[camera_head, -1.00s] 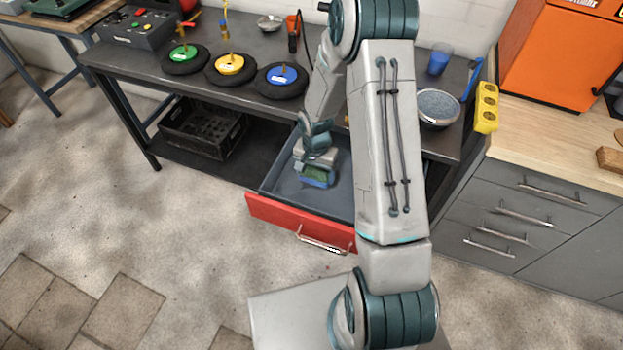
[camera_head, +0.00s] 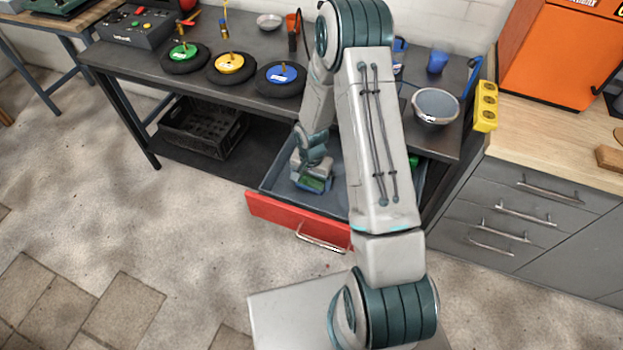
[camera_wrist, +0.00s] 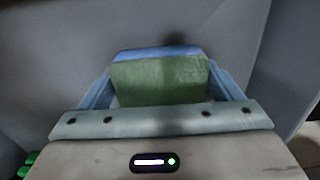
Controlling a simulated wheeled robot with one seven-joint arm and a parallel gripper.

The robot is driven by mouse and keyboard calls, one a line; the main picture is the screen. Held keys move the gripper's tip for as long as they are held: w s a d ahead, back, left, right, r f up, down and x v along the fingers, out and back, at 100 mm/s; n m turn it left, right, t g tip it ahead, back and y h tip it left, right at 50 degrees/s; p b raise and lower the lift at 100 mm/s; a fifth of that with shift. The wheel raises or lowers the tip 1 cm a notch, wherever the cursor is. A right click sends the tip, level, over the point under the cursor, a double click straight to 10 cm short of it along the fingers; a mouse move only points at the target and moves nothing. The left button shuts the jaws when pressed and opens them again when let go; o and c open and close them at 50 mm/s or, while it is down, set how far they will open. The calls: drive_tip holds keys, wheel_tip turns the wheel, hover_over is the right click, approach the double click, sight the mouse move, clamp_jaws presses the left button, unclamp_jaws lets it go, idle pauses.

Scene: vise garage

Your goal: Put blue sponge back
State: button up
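The sponge (camera_head: 316,185), green with a blue layer, is low inside the open drawer (camera_head: 298,222) with the red front. In the wrist view the sponge (camera_wrist: 160,80) sits between the two blue fingers, whose tips meet its left and right sides. My gripper (camera_wrist: 160,75) is shut on it. In the head view my gripper (camera_head: 314,180) reaches down into the drawer and covers part of the sponge. I cannot tell whether the sponge touches the drawer floor.
The dark workbench (camera_head: 228,88) above holds green, yellow and blue discs, a bowl (camera_head: 436,106) and a blue cup (camera_head: 438,62). A black crate (camera_head: 203,128) stands on the lower shelf. A green object (camera_head: 414,162) shows right of my arm. The drawer's left part is clear.

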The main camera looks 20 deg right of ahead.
drive_tip(key=shift+o, duration=0.9)
drive_tip(key=shift+r, duration=0.15)
wheel_tip(320, 180, up, 12)
wheel_tip(320, 180, up, 15)
drive_tip(key=n+t, duration=0.1)
drive_tip(key=n, duration=0.2)
hover_over(311, 179)
drive_tip(key=s, duration=0.8)
drive_tip(key=s+r+n+t, duration=0.1)
drive_tip(key=s+r+n, duration=0.1)
drive_tip(key=s, duration=0.4)
drive_tip(key=s+r+n+t, duration=0.1)
drive_tip(key=s+r+n, duration=0.1)
drive_tip(key=s+r, duration=0.3)
drive_tip(key=shift+s+r+b, duration=0.25)
drive_tip(key=shift+s+b, duration=0.05)
drive_tip(key=shift+s, duration=0.7)
drive_tip(key=shift+c, duration=0.3)
